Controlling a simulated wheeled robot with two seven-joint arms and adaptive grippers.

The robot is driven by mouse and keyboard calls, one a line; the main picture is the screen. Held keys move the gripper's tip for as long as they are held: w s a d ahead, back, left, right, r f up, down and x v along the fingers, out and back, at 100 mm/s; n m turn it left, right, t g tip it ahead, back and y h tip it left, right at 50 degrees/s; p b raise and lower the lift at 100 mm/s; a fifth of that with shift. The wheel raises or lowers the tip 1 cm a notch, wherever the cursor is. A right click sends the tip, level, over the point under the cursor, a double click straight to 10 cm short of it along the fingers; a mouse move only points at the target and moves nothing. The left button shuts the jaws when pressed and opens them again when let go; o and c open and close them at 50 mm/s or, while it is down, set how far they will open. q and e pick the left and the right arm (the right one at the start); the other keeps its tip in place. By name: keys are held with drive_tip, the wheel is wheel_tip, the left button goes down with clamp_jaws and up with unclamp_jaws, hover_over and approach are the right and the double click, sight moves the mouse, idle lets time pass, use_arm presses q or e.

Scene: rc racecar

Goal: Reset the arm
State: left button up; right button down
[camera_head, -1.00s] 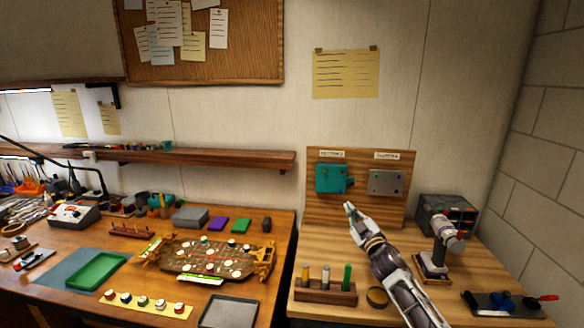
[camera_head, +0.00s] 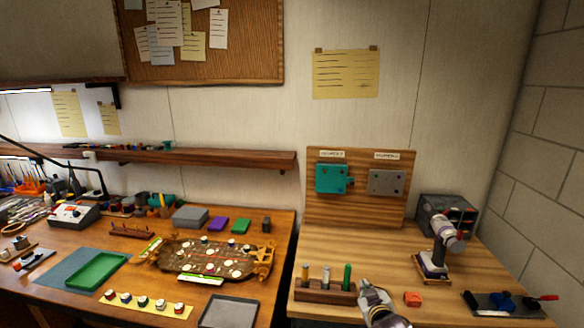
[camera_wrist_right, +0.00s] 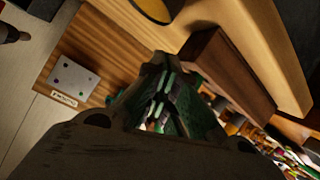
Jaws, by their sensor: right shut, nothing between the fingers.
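My right arm shows at the bottom of the head view, drawn back low over the front of the right-hand table. Its gripper (camera_head: 368,290) is just right of the wooden rack (camera_head: 318,291), shut and empty. In the right wrist view the gripper's fingers (camera_wrist_right: 163,100) show in the middle, close together. My left gripper is in no view.
An upright board (camera_head: 355,210) carries a teal box (camera_head: 331,178) and a grey plate (camera_head: 386,182). An orange block (camera_head: 412,299) lies right of my gripper.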

drive_tip(key=s+f+m+g, duration=0.1)
drive_tip(key=s+f+g, duration=0.2)
drive_tip(key=s, duration=0.7)
drive_tip(key=s+f+g+y, duration=0.1)
drive_tip(key=s+f+g, duration=0.15)
drive_tip(key=s, duration=0.75)
drive_tip(key=s+f+m+g, duration=0.1)
drive_tip(key=s+f+g, duration=0.25)
drive_tip(key=s, duration=0.65)
wheel_tip(320, 180, down, 28)
drive_tip(key=s+g+p, duration=0.2)
drive_tip(key=p, duration=0.1)
drive_tip(key=s+d+f+p, duration=0.1)
drive_tip(key=s+f, duration=0.8)
drive_tip(key=s, duration=0.2)
drive_tip(key=s+d+f+g+p, duration=0.1)
drive_tip(key=s+d+f, duration=0.1)
drive_tip(key=s+f, duration=0.7)
drive_tip(key=s, duration=0.3)
drive_tip(key=shift+d+n+p, duration=0.25)
drive_tip(key=shift+n+p, duration=0.15)
